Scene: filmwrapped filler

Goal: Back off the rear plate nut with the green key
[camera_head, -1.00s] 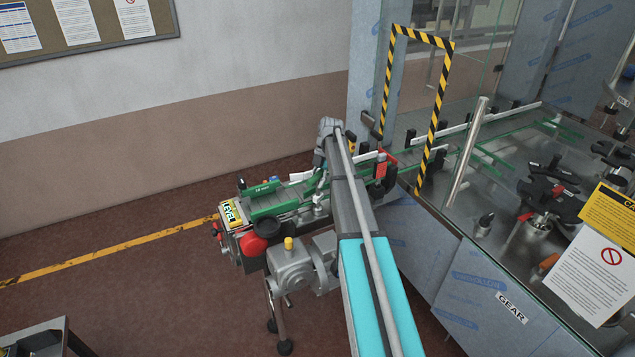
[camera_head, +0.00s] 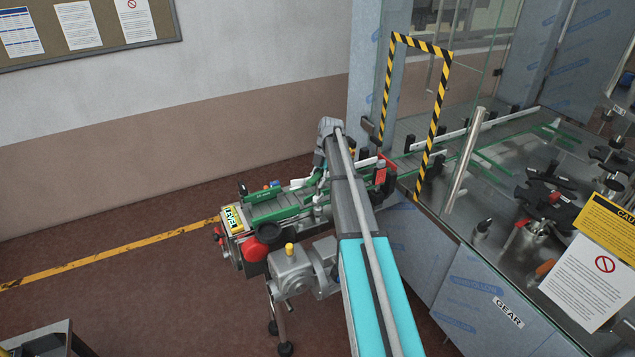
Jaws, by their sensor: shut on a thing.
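My arm reaches from the bottom of the head view up over a short conveyor (camera_head: 290,212) with green side rails. The arm's grey wrist is above the far side of the conveyor, and my gripper is hidden behind the arm. A green piece with pale lettering (camera_head: 264,196) lies along the left part of the conveyor. Small white and green parts show just left of the arm, too small to name. I cannot pick out the green key or the rear plate nut for certain.
A grey motor with a yellow cap (camera_head: 290,272) and a red round part (camera_head: 267,233) sit at the conveyor's near side. A glass-walled machine (camera_head: 480,160) with a striped opening (camera_head: 437,120) stands right.

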